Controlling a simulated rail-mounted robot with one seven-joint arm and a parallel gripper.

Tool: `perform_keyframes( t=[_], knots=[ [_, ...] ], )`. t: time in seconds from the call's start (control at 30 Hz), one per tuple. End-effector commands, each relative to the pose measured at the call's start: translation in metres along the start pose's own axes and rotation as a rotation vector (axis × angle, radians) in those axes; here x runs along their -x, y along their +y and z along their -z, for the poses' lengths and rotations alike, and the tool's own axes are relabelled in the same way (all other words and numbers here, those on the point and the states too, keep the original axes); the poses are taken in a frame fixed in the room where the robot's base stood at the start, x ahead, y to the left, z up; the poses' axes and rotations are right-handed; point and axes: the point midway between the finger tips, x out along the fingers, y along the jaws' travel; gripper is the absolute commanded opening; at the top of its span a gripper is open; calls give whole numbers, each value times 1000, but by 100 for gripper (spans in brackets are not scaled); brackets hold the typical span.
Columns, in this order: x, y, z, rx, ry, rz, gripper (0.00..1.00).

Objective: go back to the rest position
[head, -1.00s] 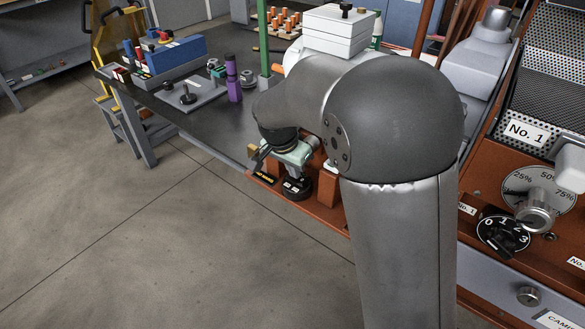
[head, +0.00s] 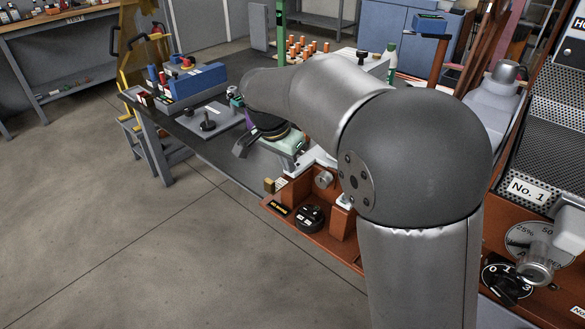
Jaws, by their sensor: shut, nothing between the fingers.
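My arm rises in the right half of the head view and bends over to the left. My gripper (head: 284,146) hangs at its end, seen partly as a pale green body under the dark wrist. It is shut and empty. Its fingertips are mostly hidden. It is above and behind the orange-brown panel (head: 338,258), which carries a black knob (head: 310,217). The gripper appears apart from that knob.
A dark bench (head: 222,150) at left holds a blue block rack (head: 196,82) and a grey plate with a black knob (head: 208,122). A green post (head: 279,30) stands behind. The roaster with its No. 1 label (head: 527,190) is at right. Open floor lies front left.

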Motion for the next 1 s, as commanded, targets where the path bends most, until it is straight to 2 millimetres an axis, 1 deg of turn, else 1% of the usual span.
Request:
perform_keyframes(
  t=[0.4, 0.47, 0.53, 0.57, 0.67, 0.7, 0.77, 0.8, 0.87, 0.9, 1.0],
  knots=[
    [0, 0, 0, 0, 0, 0, 0],
    [4, 5, 2, 6, -5, 0, 0],
    [15, 22, 7, 31, -20, 1, 0],
    [21, 33, 9, 50, -31, 1, 0],
    [48, 88, 14, 147, -85, 9, 0],
    [60, 115, 13, 197, -109, 17, 0],
    [76, 155, 6, 279, -144, 35, 0],
    [86, 180, -1, 333, -165, 49, 0],
    [98, 216, -14, 411, -190, 72, 0],
    [104, 237, -24, 459, -203, 88, 0],
    [113, 276, -49, 561, -224, 122, 0]
  ],
)
